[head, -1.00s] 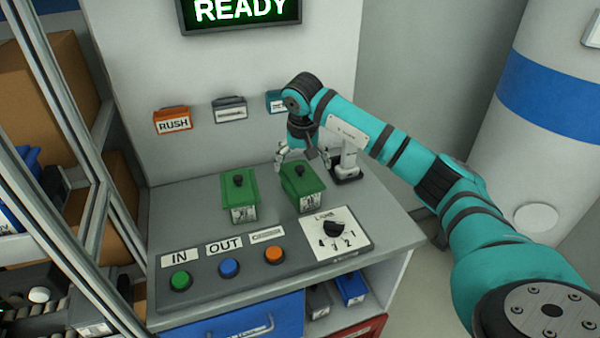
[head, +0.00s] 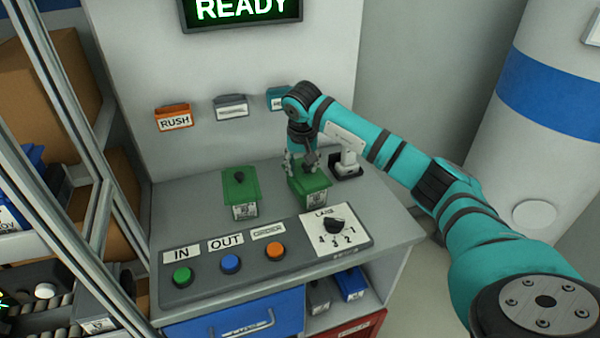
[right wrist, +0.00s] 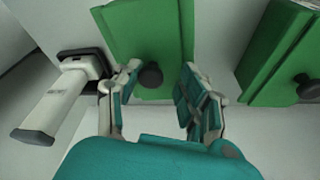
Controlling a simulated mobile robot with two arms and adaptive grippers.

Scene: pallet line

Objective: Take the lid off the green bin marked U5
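Two green lidded bins stand side by side on the grey counter, each with a dark knob on its lid. The left bin (head: 240,195) stands clear of my arm; it also shows at the right of the right wrist view (right wrist: 284,50). My right gripper (head: 302,168) is over the right bin (head: 312,196). In the right wrist view, the open fingers (right wrist: 158,84) stand either side of that bin's dark knob (right wrist: 150,75), with gaps showing. The bins' label marks are too small to read. My left gripper is out of view.
A white handheld device in a dark stand (head: 347,165) is close to the right bin. In front are a button panel (head: 225,262) and a lane dial (head: 335,226). Small coloured holders, one marked RUSH (head: 174,118), hang on the wall. A metal frame stands at left.

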